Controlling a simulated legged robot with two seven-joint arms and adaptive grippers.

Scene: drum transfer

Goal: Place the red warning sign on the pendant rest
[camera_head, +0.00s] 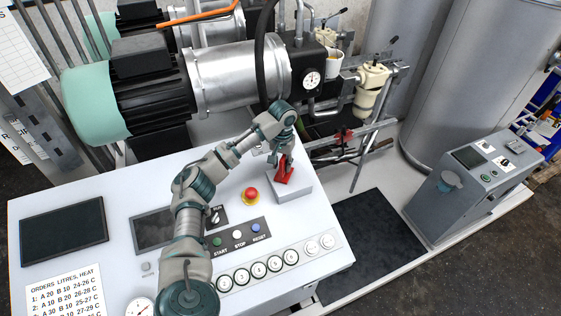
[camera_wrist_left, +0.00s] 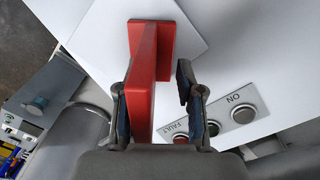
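The red warning sign (camera_head: 285,173) stands on a raised pale block, which I take to be the pendant rest (camera_head: 293,188), at the console's back right corner. In the left wrist view the sign (camera_wrist_left: 143,85) is a thin upright plate on a wider red foot, and the foot is on the white rest (camera_wrist_left: 195,40). My left gripper (camera_head: 281,158) is over the sign from above. In the wrist view its fingers (camera_wrist_left: 157,105) straddle the plate, open, with a clear gap on the right side; the left finger is close to the plate, contact unclear. My right gripper is out of view.
The console (camera_head: 110,205) carries a red emergency button (camera_head: 251,194), several push buttons and a dark screen (camera_head: 64,234). A motor and pump (camera_head: 170,85) stand behind. A dark mat (camera_head: 375,245) and a grey control box (camera_head: 475,185) are to the right.

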